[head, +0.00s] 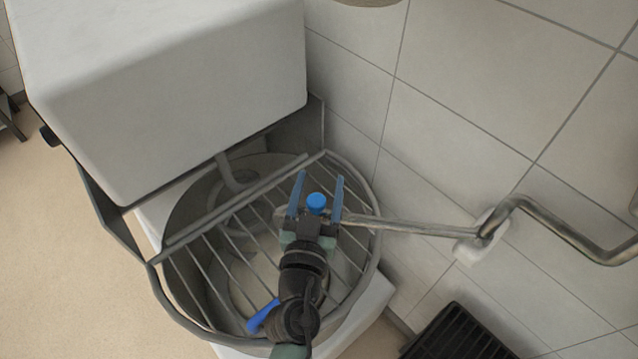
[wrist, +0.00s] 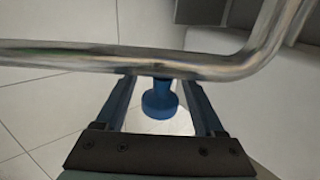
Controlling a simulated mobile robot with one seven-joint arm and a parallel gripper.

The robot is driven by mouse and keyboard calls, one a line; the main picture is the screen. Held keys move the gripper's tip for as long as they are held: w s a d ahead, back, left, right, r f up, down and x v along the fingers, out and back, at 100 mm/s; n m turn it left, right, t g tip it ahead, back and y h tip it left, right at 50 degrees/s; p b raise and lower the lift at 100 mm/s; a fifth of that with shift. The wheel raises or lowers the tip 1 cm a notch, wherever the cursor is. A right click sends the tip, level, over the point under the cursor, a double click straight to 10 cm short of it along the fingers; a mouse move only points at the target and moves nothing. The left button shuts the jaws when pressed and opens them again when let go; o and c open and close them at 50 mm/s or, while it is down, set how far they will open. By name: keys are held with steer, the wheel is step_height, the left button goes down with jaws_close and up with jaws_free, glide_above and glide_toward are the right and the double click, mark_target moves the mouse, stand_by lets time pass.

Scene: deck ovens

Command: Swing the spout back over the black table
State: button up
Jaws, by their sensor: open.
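The spout (head: 415,227) is a thin metal pipe running left from a white wall mount (head: 468,250) to above the mixer bowl, with a blue end piece (head: 316,203). My gripper (head: 320,177) is at that end, its two blue fingers open on either side of the blue piece. In the wrist view, the spout (wrist: 110,58) crosses in front of the fingertips (wrist: 158,84), and the blue piece (wrist: 160,101) sits between the fingers with gaps on both sides. A black slatted top (head: 455,335), likely the black table, shows partly at the bottom right.
The mixer bowl (head: 168,300) with its wire guard lies beneath my gripper. The white mixer body (head: 170,90) stands behind at upper left. A bent metal pipe (head: 565,232) runs right from the mount along the tiled wall (head: 470,110). Open floor (head: 60,250) is at left.

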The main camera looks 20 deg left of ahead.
jaws_close()
stand_by(1.4)
